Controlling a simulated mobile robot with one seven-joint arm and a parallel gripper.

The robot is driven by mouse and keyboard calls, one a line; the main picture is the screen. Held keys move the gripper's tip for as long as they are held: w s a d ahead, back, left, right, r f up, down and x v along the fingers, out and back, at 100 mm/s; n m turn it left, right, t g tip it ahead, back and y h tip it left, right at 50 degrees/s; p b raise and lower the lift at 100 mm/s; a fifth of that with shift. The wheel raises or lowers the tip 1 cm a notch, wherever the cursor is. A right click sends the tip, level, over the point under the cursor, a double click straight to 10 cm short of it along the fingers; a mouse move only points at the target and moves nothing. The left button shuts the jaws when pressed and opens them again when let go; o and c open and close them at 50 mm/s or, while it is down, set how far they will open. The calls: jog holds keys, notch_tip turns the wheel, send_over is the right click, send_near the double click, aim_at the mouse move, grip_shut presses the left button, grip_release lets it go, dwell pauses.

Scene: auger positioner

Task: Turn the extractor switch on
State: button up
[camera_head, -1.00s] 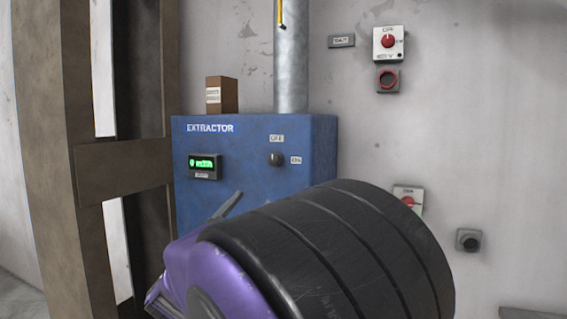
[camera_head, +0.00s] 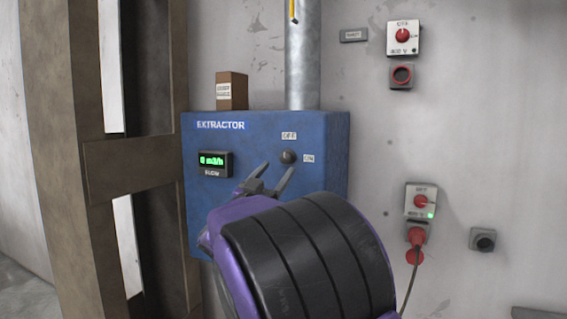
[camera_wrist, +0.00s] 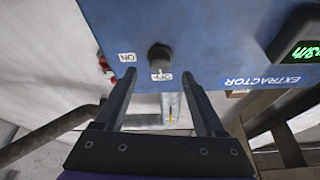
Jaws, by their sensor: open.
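The extractor (camera_head: 235,185) is a blue wall box with a white EXTRACTOR label. Its switch (camera_head: 288,157) is a dark round knob, with an OFF label above it and an ON label to its right. The knob also shows in the wrist view (camera_wrist: 160,56), where the picture is upside down. My gripper (camera_head: 270,172) is open and empty, its fingers just below and left of the knob in the head view. In the wrist view the knob lies between the lines of the two fingers, beyond their tips. I cannot tell if they touch it.
A green-lit display (camera_head: 214,163) sits left on the box. A small brown box (camera_head: 232,91) and a grey pipe (camera_head: 303,60) are on top. A brown post (camera_head: 70,150) stands left. Red-knobbed switches (camera_head: 403,37) and a plugged red connector (camera_head: 416,240) are on the right wall.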

aim_at(284, 160)
jog(key=shift+x, duration=2.1)
grip_shut()
